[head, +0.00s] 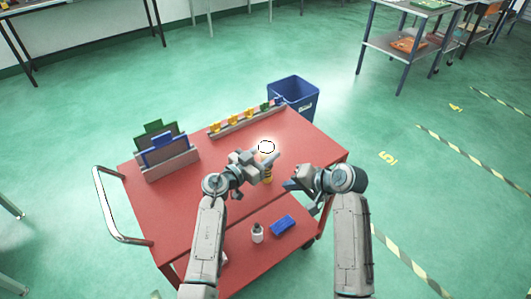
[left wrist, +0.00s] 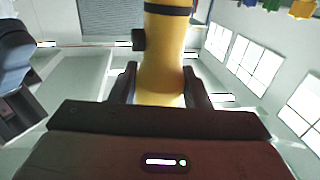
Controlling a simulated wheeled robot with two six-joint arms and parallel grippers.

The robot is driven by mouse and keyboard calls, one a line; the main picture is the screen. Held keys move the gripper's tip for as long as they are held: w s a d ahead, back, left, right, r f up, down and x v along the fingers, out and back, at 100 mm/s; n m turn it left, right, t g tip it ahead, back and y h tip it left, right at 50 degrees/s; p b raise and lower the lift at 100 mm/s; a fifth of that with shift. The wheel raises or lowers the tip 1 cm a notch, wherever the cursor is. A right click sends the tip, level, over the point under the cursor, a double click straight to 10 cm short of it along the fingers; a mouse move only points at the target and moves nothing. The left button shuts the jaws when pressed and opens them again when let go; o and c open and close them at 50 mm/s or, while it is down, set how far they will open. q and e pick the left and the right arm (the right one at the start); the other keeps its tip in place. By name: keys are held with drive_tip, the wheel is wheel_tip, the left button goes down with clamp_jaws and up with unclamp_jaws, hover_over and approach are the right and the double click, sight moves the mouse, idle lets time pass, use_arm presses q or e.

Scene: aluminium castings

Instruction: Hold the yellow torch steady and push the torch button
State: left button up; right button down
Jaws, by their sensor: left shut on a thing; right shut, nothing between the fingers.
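The yellow torch (head: 268,176) stands upright over the red cart, with a bright white, glowing disc (head: 266,147) at its top in the head view. My left gripper (head: 265,160) is shut around its body. In the left wrist view the yellow body (left wrist: 165,65) sits between the two dark fingers, with a black band above. A small dark block, perhaps the button (left wrist: 138,39), sticks out from its left side. My right gripper (head: 290,184) is shut and empty, just right of the torch and apart from it. Its grey parts also show at the left wrist view's left edge (left wrist: 14,55).
The red cart (head: 305,149) has a rack of yellow and green pieces (head: 240,120) at its back edge. A grey holder with green and blue panels (head: 166,160) stands left. A white bottle (head: 257,234) and blue block (head: 283,225) are lower down. A blue bin (head: 295,97) stands behind.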

use_arm(q)
drive_tip(key=o, duration=1.2)
drive_tip(key=v, duration=1.2)
